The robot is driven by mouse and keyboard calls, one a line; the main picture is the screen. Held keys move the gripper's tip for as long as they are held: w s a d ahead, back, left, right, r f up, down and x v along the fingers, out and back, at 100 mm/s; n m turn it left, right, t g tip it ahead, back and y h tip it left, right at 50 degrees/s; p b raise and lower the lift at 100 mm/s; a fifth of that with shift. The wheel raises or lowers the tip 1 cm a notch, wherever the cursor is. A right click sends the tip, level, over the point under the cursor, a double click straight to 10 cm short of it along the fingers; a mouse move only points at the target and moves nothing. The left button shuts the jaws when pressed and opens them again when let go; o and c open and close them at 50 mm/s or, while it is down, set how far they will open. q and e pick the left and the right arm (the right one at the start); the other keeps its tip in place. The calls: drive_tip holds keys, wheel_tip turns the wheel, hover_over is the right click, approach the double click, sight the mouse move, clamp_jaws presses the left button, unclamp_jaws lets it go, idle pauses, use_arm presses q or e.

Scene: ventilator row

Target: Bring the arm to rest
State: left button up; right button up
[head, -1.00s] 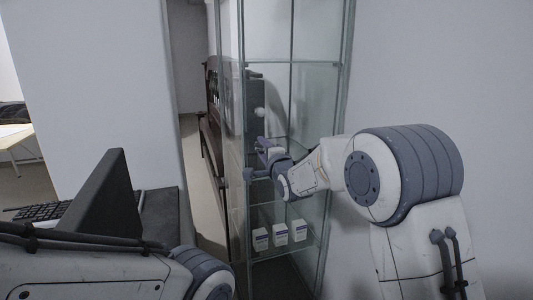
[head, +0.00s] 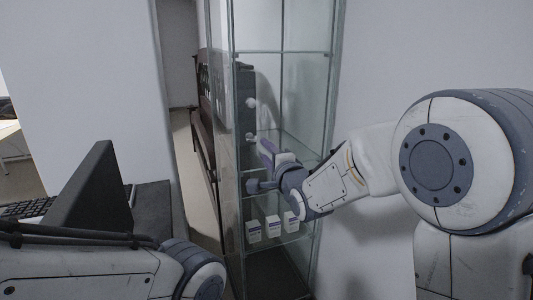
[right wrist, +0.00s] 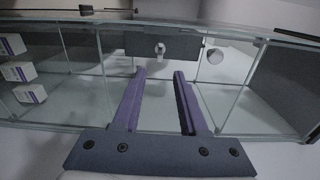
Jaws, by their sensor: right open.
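My right arm reaches from the right side of the head view toward a tall glass cabinet (head: 288,52). My right gripper (head: 259,166) is at the cabinet's front, above the shelf with the white boxes. In the right wrist view its two purple fingers (right wrist: 159,75) are apart with nothing between them.
Three small white boxes (head: 272,228) stand on a lower glass shelf; they also show in the right wrist view (right wrist: 22,72). A dark monitor (head: 82,205) and a keyboard (head: 28,207) are at the left. A white wall (head: 375,65) is at the right.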

drive_tip(key=s+a+f+n+g+h, duration=0.1)
drive_tip(key=s+a+f+n+g, duration=0.1)
drive_tip(key=s+f+n+g, duration=0.5)
drive_tip(key=s+a+f+n+g, duration=0.25)
drive_tip(key=s+f+n, duration=0.2)
drive_tip(key=s, duration=0.55)
drive_tip(key=s+d+f+n+g+h, duration=0.1)
drive_tip(key=s+d+f+n+g, duration=0.15)
drive_tip(key=s, duration=0.45)
drive_tip(key=s+d+f+n+g+h, duration=0.1)
drive_tip(key=s+f+n+g, duration=0.1)
drive_tip(key=s+n, duration=0.35)
drive_tip(key=s+d+f+n+g+h, duration=0.1)
drive_tip(key=s+f+g, duration=0.1)
drive_tip(key=s, duration=0.7)
wheel_tip(320, 180, up, 21)
drive_tip(key=s+d+n+g+p, duration=0.1)
drive_tip(key=p, duration=2)
drive_tip(key=shift+s+d+h, duration=0.15)
drive_tip(key=shift+s+h, duration=0.15)
drive_tip(key=shift+s, duration=0.1)
